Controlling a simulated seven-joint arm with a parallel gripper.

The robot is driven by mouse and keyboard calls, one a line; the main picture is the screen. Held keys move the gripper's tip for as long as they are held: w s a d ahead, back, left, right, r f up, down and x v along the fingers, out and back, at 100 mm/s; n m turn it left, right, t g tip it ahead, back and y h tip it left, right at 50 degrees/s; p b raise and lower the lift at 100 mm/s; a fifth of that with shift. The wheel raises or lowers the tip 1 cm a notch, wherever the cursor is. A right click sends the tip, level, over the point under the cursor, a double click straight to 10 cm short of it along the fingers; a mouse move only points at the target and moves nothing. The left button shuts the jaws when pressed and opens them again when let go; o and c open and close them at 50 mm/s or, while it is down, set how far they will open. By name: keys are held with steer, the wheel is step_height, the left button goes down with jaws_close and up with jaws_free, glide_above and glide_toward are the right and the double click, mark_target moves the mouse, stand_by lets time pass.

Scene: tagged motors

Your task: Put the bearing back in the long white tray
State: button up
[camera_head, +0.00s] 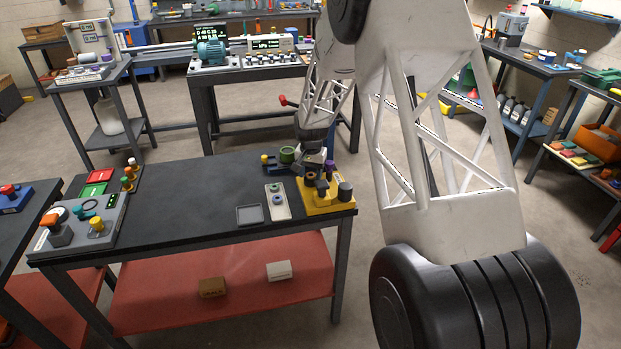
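The long white tray (280,213) lies on the dark table, just left of the yellow fixture (327,205). Two small ring-shaped parts lie in it, a bluish one (277,199) and a greyish one (275,187). I cannot tell whether either is a bearing. The yellow fixture carries several small dark, brown and purple parts. My gripper (311,168) points down over the back of the fixture, to the right of the tray. Its fingers blend with the dark parts there, so I cannot tell whether it is open or holds something.
A square grey tray (249,215) lies left of the white tray. A control panel (85,215) with coloured buttons fills the table's left end. The table's middle is clear.

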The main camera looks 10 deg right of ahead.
mark_target(311, 175)
steer(key=c, duration=0.7)
steer(key=shift+o, duration=0.2)
steer(key=shift+r, duration=0.35)
steer(key=shift+r, duration=0.35)
steer(key=shift+r, duration=0.8)
steer(key=shift+r, duration=1.2)
steer(key=shift+r, duration=0.1)
steer(key=w+d+r+n, duration=0.1)
steer(key=w+r+n, duration=0.1)
steer(key=r, duration=0.5)
steer(key=w+d+r+n, duration=0.1)
steer(key=r+n, duration=0.3)
steer(key=r, duration=0.4)
steer(key=shift+w+d, duration=0.4)
steer(key=shift+d, duration=0.1)
